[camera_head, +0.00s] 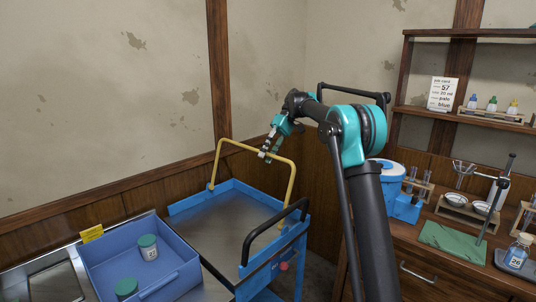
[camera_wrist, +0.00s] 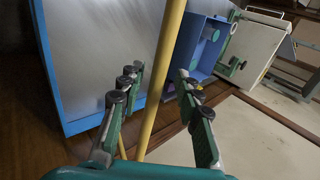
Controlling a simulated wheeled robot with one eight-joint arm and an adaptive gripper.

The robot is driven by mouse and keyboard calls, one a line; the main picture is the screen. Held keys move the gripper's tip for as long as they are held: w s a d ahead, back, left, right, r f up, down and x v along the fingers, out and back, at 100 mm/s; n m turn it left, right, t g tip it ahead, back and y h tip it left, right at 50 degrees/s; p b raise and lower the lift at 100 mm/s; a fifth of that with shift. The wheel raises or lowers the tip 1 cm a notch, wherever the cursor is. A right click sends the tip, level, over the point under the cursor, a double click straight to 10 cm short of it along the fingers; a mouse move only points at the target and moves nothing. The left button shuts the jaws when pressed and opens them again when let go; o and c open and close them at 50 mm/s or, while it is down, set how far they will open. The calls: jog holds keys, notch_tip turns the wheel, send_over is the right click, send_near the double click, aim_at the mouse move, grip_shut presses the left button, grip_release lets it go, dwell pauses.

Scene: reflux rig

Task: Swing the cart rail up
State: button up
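The blue cart (camera_head: 178,208) with a grey top stands left of my arm in the head view. Its yellow rail (camera_head: 249,149) rises above the tray as a raised hoop, its legs at the tray's left and right sides. My gripper (camera_head: 268,150) is at the rail's top bar, near the right corner. In the wrist view, the yellow rail (camera_wrist: 164,70) runs between the two fingers of my gripper (camera_wrist: 158,84). The fingers are apart, with gaps on both sides of the bar. Whether the bar lies fully within their depth is hard to tell.
A blue bin (camera_head: 178,277) with green-lidded jars (camera_head: 148,246) stands at the lower left. The cart's black handle (camera_head: 273,232) is at its right end. A wooden bench with glassware and a green cloth (camera_head: 452,241) is at right. Walls stand close behind the cart.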

jog(key=shift+r, duration=0.1)
notch_tip(320, 180, up, 10)
jog(key=shift+f, duration=0.1)
dwell(0.4)
dwell(0.8)
